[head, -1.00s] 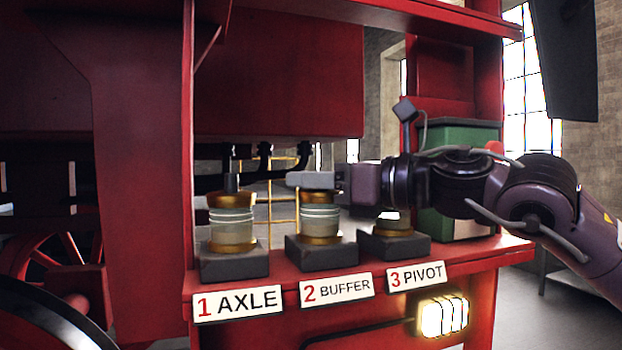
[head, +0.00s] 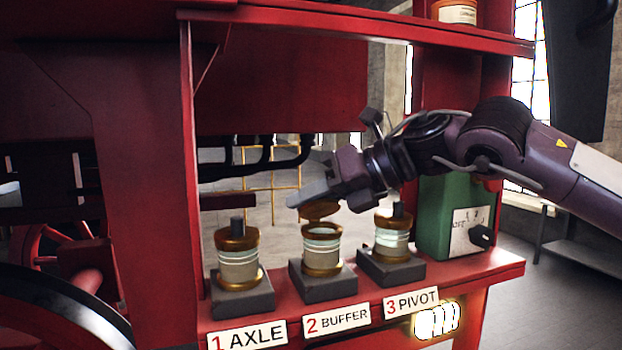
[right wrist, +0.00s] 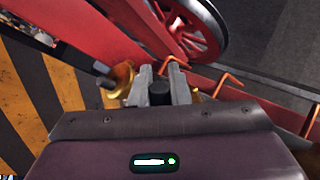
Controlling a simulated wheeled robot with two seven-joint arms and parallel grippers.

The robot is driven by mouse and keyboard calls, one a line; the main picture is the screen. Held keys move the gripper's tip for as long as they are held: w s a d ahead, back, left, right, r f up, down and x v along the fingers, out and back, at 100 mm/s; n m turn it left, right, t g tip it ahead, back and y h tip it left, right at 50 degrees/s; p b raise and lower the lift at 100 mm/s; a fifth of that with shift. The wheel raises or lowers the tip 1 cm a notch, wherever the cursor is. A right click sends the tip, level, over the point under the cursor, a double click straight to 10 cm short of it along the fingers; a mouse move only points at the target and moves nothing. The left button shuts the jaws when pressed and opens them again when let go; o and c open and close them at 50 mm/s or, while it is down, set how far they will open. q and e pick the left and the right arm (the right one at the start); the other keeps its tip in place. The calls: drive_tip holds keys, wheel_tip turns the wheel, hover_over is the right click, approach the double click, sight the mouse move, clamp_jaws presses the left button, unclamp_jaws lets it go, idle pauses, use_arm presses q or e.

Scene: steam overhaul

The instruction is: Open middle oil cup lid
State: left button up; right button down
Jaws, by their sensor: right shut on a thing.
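The middle oil cup (head: 322,256), above the 2 BUFFER label, stands on a dark block on the red shelf. Its brass lid (head: 320,211) is raised and tilted above the cup's rim, and the open top of the cup shows beneath it. My right gripper (head: 308,194) comes in from the right and is shut on the lid's knob. In the right wrist view, the dark knob (right wrist: 159,93) sits between the two grey fingers. Whether the lid still touches the cup at its far side is hard to tell. My left gripper is not in view.
The axle cup (head: 238,264) stands left of the middle cup, and the pivot cup (head: 391,240) right, both lidded and close by. A red upper shelf (head: 400,28) runs above my arm.

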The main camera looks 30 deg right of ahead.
drive_tip(key=shift+w+d+r+m+g, duration=0.15)
drive_tip(key=shift+w+m+g, duration=0.25)
drive_tip(key=shift+g, duration=0.3)
drive_tip(key=w+m+g, duration=0.1)
drive_tip(key=g, duration=0.1)
drive_tip(key=w+m+g, duration=0.1)
drive_tip(key=g, duration=0.2)
drive_tip(key=w+f+m+g+y, duration=0.1)
drive_tip(key=m+g, duration=0.1)
drive_tip(key=shift+d+g, duration=0.3)
drive_tip(key=shift+f, duration=0.1)
drive_tip(key=c, duration=1.4)
unclamp_jaws()
drive_tip(key=shift+o, duration=0.2)
